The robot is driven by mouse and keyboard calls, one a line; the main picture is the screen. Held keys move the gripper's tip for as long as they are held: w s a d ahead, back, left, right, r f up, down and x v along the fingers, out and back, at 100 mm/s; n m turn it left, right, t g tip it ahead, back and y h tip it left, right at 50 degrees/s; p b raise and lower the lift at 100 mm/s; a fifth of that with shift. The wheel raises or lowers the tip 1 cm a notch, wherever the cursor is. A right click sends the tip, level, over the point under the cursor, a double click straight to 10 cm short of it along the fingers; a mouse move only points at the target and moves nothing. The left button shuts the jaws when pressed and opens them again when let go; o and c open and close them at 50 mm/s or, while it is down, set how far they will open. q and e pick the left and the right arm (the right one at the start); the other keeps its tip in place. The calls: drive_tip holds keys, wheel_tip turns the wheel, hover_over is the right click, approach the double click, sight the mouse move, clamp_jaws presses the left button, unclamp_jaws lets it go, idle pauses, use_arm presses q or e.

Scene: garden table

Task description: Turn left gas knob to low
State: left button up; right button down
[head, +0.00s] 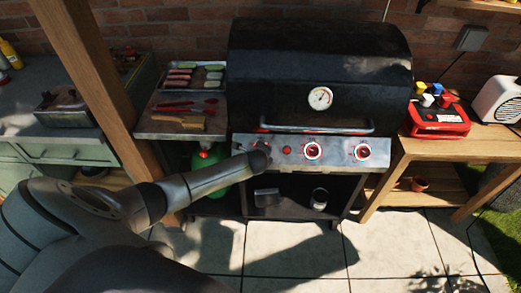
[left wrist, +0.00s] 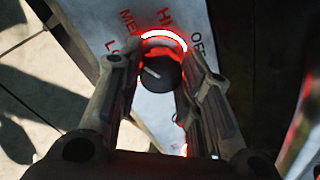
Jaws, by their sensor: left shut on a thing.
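The left gas knob (left wrist: 160,75) is dark and round, with a white pointer line and a lit red ring around it. The pointer slants to the upper left, roughly toward the LO label. LO, MED, HI and OFF are printed around the knob on the silver panel. My left gripper (left wrist: 160,88) is shut on the knob, one finger on each side. In the head view my left gripper (head: 259,157) reaches the left end of the grill's control panel (head: 338,151) and mostly hides the knob. My right gripper is not in view.
The middle knob (head: 312,151) and right knob (head: 362,152) also have red rings. A red button (head: 287,149) sits beside the left knob. A handle bar (head: 318,129) and black lid (head: 315,75) are above. A side shelf (head: 165,128) holds tools; a green gas bottle (head: 207,160) stands below.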

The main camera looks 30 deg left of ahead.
use_arm(q)
drive_tip(key=shift+n, duration=1.9)
drive_tip(key=o, duration=1.1)
drive_tip(key=shift+c, duration=0.2)
drive_tip(key=v, duration=1.2)
drive_tip(key=shift+d+f, duration=0.1)
